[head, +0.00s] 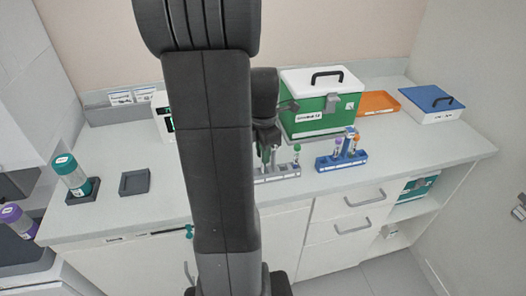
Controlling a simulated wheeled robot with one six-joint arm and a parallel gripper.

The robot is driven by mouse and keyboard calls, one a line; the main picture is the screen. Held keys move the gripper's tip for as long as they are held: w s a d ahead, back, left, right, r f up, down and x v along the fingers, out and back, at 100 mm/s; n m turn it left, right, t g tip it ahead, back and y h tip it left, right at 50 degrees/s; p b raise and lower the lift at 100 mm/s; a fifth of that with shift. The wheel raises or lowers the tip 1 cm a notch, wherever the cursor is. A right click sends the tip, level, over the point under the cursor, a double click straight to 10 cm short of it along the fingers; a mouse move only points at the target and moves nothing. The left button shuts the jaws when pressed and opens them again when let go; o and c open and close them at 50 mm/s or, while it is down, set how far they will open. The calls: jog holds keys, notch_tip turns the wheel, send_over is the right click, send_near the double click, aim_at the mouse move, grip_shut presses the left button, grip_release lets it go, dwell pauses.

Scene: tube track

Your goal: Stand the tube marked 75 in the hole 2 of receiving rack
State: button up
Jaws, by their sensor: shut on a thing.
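My gripper (268,142) is above the grey rack (285,174), partly behind my own arm. It is shut on a tube, which is mostly hidden by the fingers and arm. Green-capped tubes show at the grey rack, one clear one (297,152) standing right of my gripper. A blue rack (328,165) to the right holds several tubes with purple, blue and orange caps. I cannot read any tube number, so I cannot tell which is 75. Rack labels and hole numbers are too small to read, and the grey rack's left part is hidden.
A green box with white lid (322,108) stands just behind the racks. An orange tray (378,103) and a white box with blue lid (431,104) are at the back right. A teal-capped bottle (71,174) and a dark square tray (134,182) are left. The right counter is clear.

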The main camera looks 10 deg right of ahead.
jog(key=shift+f, duration=0.15)
jog(key=shift+f+b, duration=0.45)
jog(key=shift+f, duration=0.05)
jog(key=o, duration=0.8)
notch_tip(320, 180, up, 14)
jog(key=shift+f, duration=0.1)
dwell(0.4)
